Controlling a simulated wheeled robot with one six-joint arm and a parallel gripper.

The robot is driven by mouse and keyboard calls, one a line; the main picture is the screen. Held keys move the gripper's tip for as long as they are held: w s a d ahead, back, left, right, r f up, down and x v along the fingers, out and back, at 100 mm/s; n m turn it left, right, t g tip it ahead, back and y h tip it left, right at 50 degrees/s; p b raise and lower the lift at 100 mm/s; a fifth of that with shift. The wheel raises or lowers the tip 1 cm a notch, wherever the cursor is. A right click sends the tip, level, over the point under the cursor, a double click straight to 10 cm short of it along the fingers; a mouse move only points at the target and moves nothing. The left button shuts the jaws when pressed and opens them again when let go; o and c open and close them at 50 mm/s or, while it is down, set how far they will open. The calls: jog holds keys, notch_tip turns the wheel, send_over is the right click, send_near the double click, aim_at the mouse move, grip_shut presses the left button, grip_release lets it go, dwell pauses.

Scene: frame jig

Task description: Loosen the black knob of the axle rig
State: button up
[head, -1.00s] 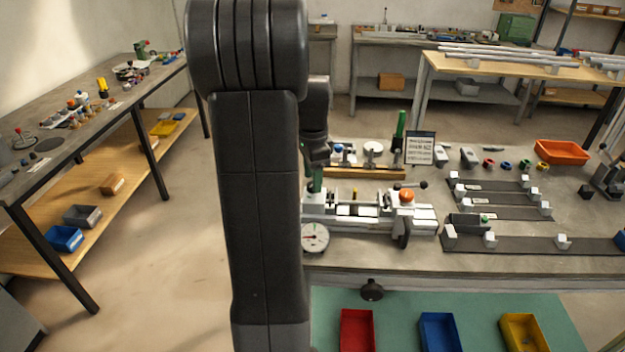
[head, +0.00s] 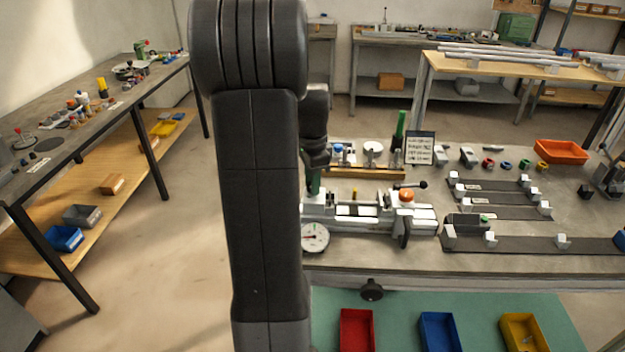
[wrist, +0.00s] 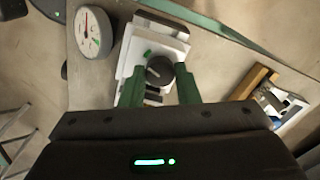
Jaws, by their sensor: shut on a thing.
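The axle rig (head: 425,214) is a pale, long fixture on the bench, with a shaft, an orange knob (head: 406,195) and a black lever at its right end. The black knob (wrist: 159,72), round with a pale line on top, shows in the wrist view at the rig's end. My gripper (wrist: 160,84) has its two green fingers on either side of this knob and is shut on it. In the head view my arm hides the knob and most of the gripper; a green finger (head: 314,182) shows beside the arm.
A dial gauge (head: 315,237) stands close to the rig's left end; it also shows in the wrist view (wrist: 93,32). A wooden rack (head: 365,172) lies behind the rig. Fixture rails (head: 540,245) lie to the right. Bins sit below the bench front.

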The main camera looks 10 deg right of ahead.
jog(key=n+p, duration=0.1)
jog(key=n, duration=0.4)
jog(key=shift+r, duration=0.1)
jog(key=n+p, duration=0.1)
jog(key=n, duration=0.4)
jog(key=shift+n, duration=0.3)
jog(key=n, duration=1)
jog(key=shift+p, duration=0.4)
jog(key=shift+n, duration=0.3)
jog(key=o, duration=1)
